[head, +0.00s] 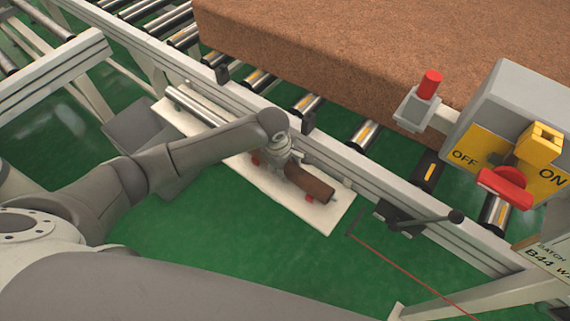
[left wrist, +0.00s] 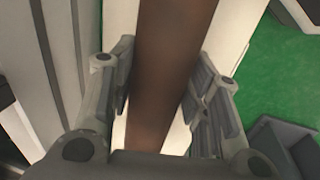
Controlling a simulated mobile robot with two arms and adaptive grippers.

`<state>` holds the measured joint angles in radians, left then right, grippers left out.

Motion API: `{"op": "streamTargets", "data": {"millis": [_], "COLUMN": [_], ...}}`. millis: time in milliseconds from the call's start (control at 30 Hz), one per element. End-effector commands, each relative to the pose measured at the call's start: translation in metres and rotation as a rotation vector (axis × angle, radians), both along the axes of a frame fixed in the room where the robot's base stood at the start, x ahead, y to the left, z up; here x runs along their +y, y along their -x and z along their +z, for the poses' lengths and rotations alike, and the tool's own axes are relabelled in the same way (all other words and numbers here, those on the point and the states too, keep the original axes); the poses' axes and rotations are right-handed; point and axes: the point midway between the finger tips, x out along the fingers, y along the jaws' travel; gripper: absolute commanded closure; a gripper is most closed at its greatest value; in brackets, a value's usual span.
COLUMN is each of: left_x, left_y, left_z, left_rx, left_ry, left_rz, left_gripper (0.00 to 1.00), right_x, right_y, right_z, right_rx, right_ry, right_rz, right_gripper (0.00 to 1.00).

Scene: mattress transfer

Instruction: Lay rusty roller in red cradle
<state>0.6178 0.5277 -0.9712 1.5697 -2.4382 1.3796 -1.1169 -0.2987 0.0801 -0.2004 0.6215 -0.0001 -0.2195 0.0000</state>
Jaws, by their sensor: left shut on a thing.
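The rusty roller (head: 310,184) is a brown cylinder, lying lengthwise above a white board beside the conveyor. It also shows in the left wrist view (left wrist: 172,65), running between the fingers. My left gripper (head: 287,163) is shut on the roller, with one finger pad on each side of it. The red cradle (head: 310,198) shows as small red pieces on the board, one under the roller's near end and one by the gripper. Most of it is hidden by the roller and gripper. I cannot tell whether the roller touches it. My right gripper is not in view.
A shiny metal roller (head: 200,105) lies on the far part of the white board (head: 335,212). A grey bin (head: 140,130) stands left of it. The conveyor rail (head: 345,165) runs alongside, with a brown mattress (head: 370,60) on top. A switch box (head: 510,115) is at the right.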

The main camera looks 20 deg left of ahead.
Motion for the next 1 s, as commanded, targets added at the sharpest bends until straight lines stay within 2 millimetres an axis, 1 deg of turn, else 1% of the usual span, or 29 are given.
{"op": "streamTargets", "data": {"millis": [200, 233, 400, 667, 767, 867, 1000], "left_x": [0.000, 0.000, 0.000, 0.000, 0.001, 0.001, 0.003], "left_y": [-0.001, -0.001, -0.001, 0.001, 0.001, 0.001, 0.004], "left_z": [0.002, 0.002, 0.001, -0.001, 0.001, 0.010, 0.032], "left_rx": [-0.004, -0.004, -0.002, 0.002, 0.002, -0.001, -0.004], "left_ry": [0.001, 0.001, 0.001, -0.002, -0.002, -0.002, -0.001], "left_rz": [0.000, 0.000, 0.000, 0.000, 0.000, -0.001, -0.002], "left_gripper": [1.00, 0.53, 0.31, 0.31, 0.31, 0.31, 0.31], "right_x": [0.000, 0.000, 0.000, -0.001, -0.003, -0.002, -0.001], "right_y": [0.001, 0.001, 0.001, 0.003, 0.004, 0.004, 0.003], "right_z": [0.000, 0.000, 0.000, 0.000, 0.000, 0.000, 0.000], "right_rx": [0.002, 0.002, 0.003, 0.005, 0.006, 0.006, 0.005], "right_ry": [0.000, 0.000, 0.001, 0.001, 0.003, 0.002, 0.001], "right_rz": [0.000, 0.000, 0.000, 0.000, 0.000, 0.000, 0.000], "right_gripper": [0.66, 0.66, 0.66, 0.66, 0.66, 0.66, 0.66]}}
